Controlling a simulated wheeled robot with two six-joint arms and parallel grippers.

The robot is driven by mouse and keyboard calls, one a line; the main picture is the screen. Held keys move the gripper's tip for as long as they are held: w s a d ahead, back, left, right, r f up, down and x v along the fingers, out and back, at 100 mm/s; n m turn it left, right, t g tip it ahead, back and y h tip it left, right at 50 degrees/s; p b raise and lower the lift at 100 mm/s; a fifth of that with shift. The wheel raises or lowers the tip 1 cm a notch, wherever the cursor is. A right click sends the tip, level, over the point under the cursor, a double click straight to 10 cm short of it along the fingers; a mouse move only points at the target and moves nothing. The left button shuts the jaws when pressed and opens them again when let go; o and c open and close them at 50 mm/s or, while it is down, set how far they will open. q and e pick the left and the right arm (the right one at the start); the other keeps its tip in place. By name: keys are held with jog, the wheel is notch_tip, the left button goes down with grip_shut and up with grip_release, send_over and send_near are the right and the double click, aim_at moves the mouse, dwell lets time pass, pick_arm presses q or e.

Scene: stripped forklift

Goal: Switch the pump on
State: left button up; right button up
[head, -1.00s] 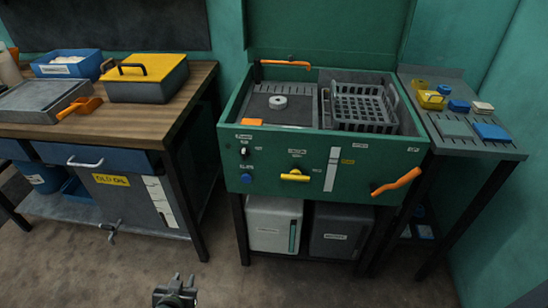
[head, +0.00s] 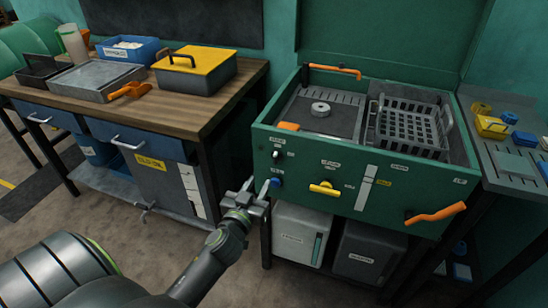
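The green parts washer (head: 330,185) stands at the right with its lid up. My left gripper (head: 258,187) is just left of the blue knob, in front of the panel's left edge. Its fingers look apart with nothing between them. I cannot tell whether it touches the panel. My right gripper is not in view.
A yellow handle (head: 325,188) and an orange lever (head: 436,213) stick out of the panel. A grey basket (head: 410,125) sits in the washer. A wooden workbench (head: 215,105) stands at the left. White (head: 298,235) and dark (head: 368,255) containers stand below the washer.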

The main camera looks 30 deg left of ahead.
aim_at(274, 156)
pick_arm(q)
jog(key=x, duration=1.1)
jog(key=shift+w+a+p, duration=0.2)
jog(key=shift+w+p, duration=0.15)
jog(key=shift+w, duration=0.05)
grip_shut()
